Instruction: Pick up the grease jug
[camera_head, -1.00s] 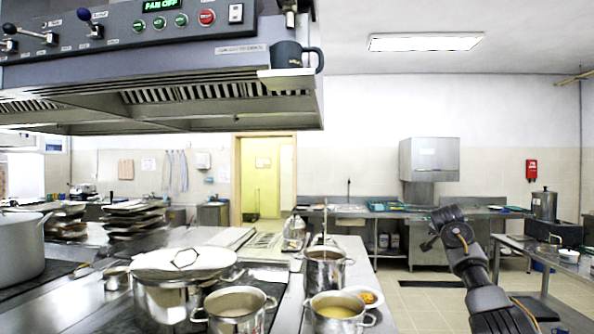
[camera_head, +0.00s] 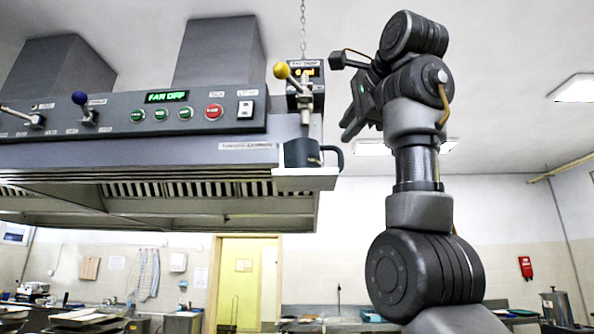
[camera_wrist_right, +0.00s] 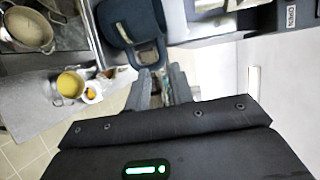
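The grease jug (camera_head: 302,153) is a dark blue-grey mug-like vessel. It stands on a small white shelf (camera_head: 306,181) at the right end of the hood, its handle facing right. In the right wrist view the jug (camera_wrist_right: 132,22) is at the top, its handle pointing toward my fingers. My right gripper (camera_head: 351,122) is raised to the right of the jug and a little above it, apart from it. In the right wrist view the gripper (camera_wrist_right: 160,82) is open, with an empty gap between the fingers just short of the handle. My left gripper is not in view.
The hood (camera_head: 150,205) with its control panel fills the left. A yellow-knobbed lever box (camera_head: 305,88) hangs on a chain just above the jug. Pots, one with yellow contents (camera_wrist_right: 70,84), stand below in the right wrist view. Open room lies right of the hood.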

